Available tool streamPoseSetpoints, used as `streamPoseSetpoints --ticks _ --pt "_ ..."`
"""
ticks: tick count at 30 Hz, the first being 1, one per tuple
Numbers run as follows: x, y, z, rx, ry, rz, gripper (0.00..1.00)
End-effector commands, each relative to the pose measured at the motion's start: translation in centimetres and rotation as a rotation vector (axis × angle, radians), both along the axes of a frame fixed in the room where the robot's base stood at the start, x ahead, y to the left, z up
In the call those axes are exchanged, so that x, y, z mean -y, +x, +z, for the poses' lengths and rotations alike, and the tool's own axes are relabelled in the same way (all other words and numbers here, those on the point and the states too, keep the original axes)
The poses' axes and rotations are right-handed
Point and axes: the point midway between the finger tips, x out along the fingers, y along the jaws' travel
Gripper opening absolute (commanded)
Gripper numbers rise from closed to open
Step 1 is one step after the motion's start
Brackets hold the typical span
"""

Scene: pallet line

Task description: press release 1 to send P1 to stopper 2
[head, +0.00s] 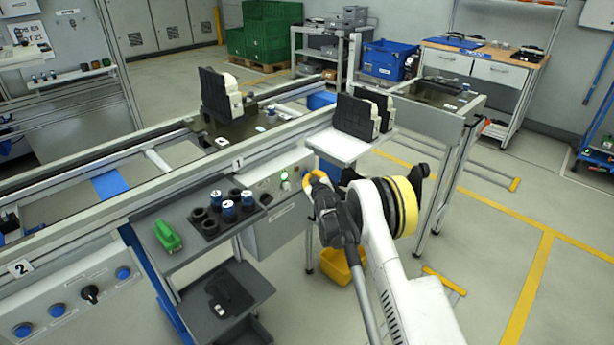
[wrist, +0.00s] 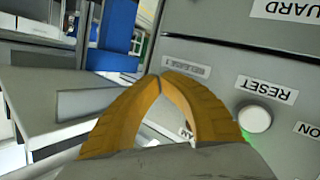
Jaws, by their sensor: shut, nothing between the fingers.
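My gripper (head: 314,180) is shut and empty, its yellow fingertips meeting in the wrist view (wrist: 160,82). It is close in front of the grey control box (head: 285,215) under the rail plate marked 1 (head: 238,162). In the wrist view, an upside-down, faint label (wrist: 187,69) seems to read RELEASE 1, just beyond the fingertips. No release 1 button shows clearly; the fingers may cover it, and I cannot tell whether they touch the panel. A dark pallet (head: 232,130) carrying a black-and-white part (head: 220,96) sits on the conveyor behind plate 1; no P1 mark is readable.
A white RESET button (wrist: 254,119) with a green glow is right of the fingers. Plate 2 (head: 20,268) is at lower left above blue buttons. A shelf (head: 205,225) with dark cups stands left of the box. A white platform (head: 340,146) with black-and-white parts stands behind my gripper.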

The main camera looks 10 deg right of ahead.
Motion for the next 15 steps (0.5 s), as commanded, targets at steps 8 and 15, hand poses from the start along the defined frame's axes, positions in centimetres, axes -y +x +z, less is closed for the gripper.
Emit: streamPoseSetpoints --ticks 8,15 --pt "-0.05 0.01 0.03 0.001 0.000 0.000 0.00" --pt "0.35 -0.51 0.02 0.001 0.002 0.000 0.00"
